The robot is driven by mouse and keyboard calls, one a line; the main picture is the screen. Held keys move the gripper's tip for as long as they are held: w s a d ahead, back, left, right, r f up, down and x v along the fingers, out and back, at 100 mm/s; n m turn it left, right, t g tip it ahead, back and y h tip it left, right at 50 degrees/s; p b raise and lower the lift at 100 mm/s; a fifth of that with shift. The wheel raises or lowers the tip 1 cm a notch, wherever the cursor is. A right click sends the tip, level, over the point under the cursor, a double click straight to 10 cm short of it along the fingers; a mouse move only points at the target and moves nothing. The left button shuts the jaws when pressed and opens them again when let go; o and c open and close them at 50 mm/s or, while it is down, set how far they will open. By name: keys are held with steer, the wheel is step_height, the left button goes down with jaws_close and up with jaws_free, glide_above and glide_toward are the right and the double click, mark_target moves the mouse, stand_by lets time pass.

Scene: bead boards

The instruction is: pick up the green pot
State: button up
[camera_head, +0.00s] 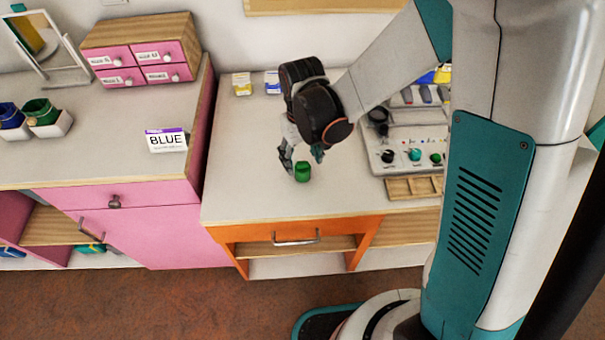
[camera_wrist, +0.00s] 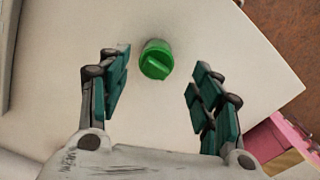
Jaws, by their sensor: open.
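The green pot (camera_head: 302,172) is small and stands on the light top of the orange cabinet, towards its front. In the wrist view the pot (camera_wrist: 156,60) shows from above, with a raised bar across its top. My gripper (camera_head: 301,158) is just above and beside the pot, pointing down. In the wrist view my gripper (camera_wrist: 160,85) is open, with its teal-padded fingers on either side. The pot lies between the finger lines, near the tips and closer to the left finger. No contact shows.
A grey tray (camera_head: 376,160) with small pots stands to the right, with a wooden holder (camera_head: 413,187) in front. A pink cabinet (camera_head: 150,232) with a higher top adjoins on the left. The counter left of the pot is clear.

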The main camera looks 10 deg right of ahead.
mark_target(303, 165)
steer(key=shift+d+f+b, duration=0.2)
steer(key=shift+f+b, duration=1.2)
steer(key=shift+f, duration=1.6)
steer(key=shift+c, duration=0.4)
steer(key=c, duration=1.2)
steer(key=shift+r, duration=0.15)
